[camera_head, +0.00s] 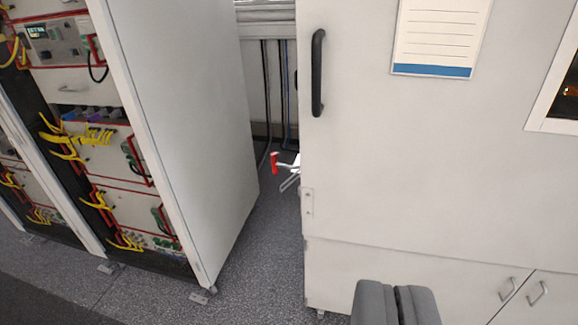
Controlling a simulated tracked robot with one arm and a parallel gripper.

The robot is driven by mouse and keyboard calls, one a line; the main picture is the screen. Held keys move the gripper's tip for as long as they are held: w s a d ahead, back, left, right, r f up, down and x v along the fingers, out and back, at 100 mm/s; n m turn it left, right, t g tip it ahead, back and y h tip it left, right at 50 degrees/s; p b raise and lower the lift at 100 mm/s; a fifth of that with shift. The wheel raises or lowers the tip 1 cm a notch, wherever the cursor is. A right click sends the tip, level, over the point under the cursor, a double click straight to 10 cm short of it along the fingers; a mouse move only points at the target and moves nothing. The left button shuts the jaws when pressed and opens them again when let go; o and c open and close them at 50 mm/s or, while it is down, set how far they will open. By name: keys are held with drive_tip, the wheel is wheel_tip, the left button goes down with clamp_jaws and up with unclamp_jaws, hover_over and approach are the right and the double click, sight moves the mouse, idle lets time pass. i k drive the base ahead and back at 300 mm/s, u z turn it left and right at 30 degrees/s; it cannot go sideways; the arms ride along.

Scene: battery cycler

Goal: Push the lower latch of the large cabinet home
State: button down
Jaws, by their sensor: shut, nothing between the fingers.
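The large cabinet (390,170) is white and fills the right half of the view. A latch with a red grip (274,163) and pale metal arms shows at its left edge, low down, sticking out to the left into the gap. Its mount is hidden behind the cabinet's edge. I cannot tell from here how far it is closed. My gripper (396,290) shows at the bottom as two grey fingers, shut and empty. It is in front of the cabinet's lower part, to the right of the latch and well apart from it.
A black door handle (318,72) and a paper sheet (438,36) are on the cabinet front. Small lower doors with handles (508,288) are at bottom right. An equipment rack (185,110) with yellow cables stands at left. A narrow strip of floor (262,240) is free between them.

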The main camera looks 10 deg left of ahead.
sight(275, 164)
drive_tip(key=u, duration=0.05)
drive_tip(key=i, duration=1.05)
drive_tip(key=u, duration=0.45)
